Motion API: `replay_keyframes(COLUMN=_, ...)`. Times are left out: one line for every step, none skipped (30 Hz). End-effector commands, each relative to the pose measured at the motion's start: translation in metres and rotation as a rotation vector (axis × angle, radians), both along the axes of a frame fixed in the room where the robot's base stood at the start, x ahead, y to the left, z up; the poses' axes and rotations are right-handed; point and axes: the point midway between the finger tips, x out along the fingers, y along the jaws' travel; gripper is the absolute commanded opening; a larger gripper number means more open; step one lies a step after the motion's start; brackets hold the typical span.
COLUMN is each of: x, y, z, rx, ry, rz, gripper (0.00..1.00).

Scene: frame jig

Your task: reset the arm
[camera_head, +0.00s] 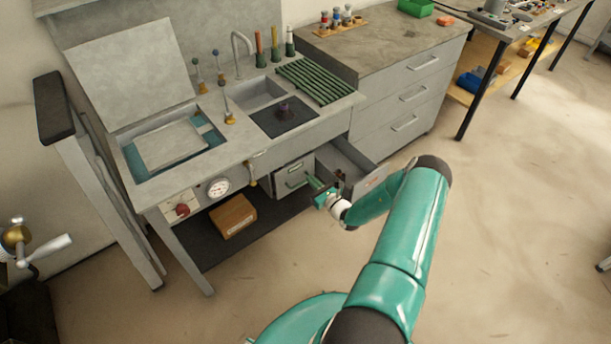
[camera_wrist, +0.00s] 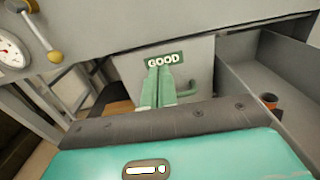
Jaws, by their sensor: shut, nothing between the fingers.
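My gripper (camera_head: 315,184) is in front of the workbench, close to a small grey front panel (camera_head: 291,178) and beside an open drawer. In the wrist view my gripper (camera_wrist: 160,70) has its two green fingers together, with nothing between them. The fingertips overlap the lower edge of a green "GOOD" label (camera_wrist: 178,58) on that panel; I cannot tell whether they touch it. A green handle (camera_wrist: 184,93) shows just right of the fingers.
The open grey drawer (camera_head: 366,181) juts out at the right and holds a small orange-brown item (camera_wrist: 270,101). A cardboard box (camera_head: 233,216) sits on the dark lower shelf. A gauge (camera_head: 217,188) is on the bench front.

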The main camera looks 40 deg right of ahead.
Motion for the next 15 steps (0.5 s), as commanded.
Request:
replay_keyframes(x=-0.01, y=-0.001, z=0.0, rx=0.001, ry=0.001, rz=-0.001, gripper=0.0)
replay_keyframes(x=-0.016, y=-0.001, z=0.0, rx=0.001, ry=0.001, rz=0.0, gripper=0.0)
replay_keyframes(x=-0.023, y=-0.002, z=0.0, rx=0.0, ry=0.0, rz=0.0, gripper=0.0)
replay_keyframes(x=-0.029, y=-0.002, z=0.0, rx=0.0, ry=0.001, rz=0.0, gripper=0.0)
replay_keyframes(x=-0.034, y=-0.003, z=0.0, rx=0.001, ry=0.001, rz=0.0, gripper=0.0)
replay_keyframes(x=-0.04, y=-0.003, z=0.0, rx=0.0, ry=0.001, rz=0.0, gripper=0.0)
replay_keyframes(x=-0.044, y=-0.003, z=0.0, rx=0.0, ry=0.001, rz=0.001, gripper=0.0)
replay_keyframes(x=-0.047, y=-0.003, z=0.0, rx=0.0, ry=0.0, rz=0.002, gripper=0.0)
replay_keyframes(x=-0.051, y=-0.003, z=0.0, rx=0.0, ry=-0.001, rz=0.001, gripper=0.0)
replay_keyframes(x=-0.053, y=-0.003, z=0.0, rx=0.0, ry=-0.001, rz=0.001, gripper=0.0)
replay_keyframes(x=-0.055, y=-0.003, z=0.0, rx=0.0, ry=-0.001, rz=0.001, gripper=0.0)
replay_keyframes(x=-0.057, y=-0.003, z=0.0, rx=0.0, ry=0.0, rz=0.001, gripper=0.0)
replay_keyframes(x=-0.058, y=-0.003, z=0.0, rx=0.0, ry=0.0, rz=0.001, gripper=0.0)
replay_keyframes(x=-0.058, y=-0.003, z=0.0, rx=0.0, ry=0.0, rz=0.001, gripper=0.0)
replay_keyframes(x=-0.059, y=-0.003, z=0.0, rx=0.0, ry=0.0, rz=0.001, gripper=0.0)
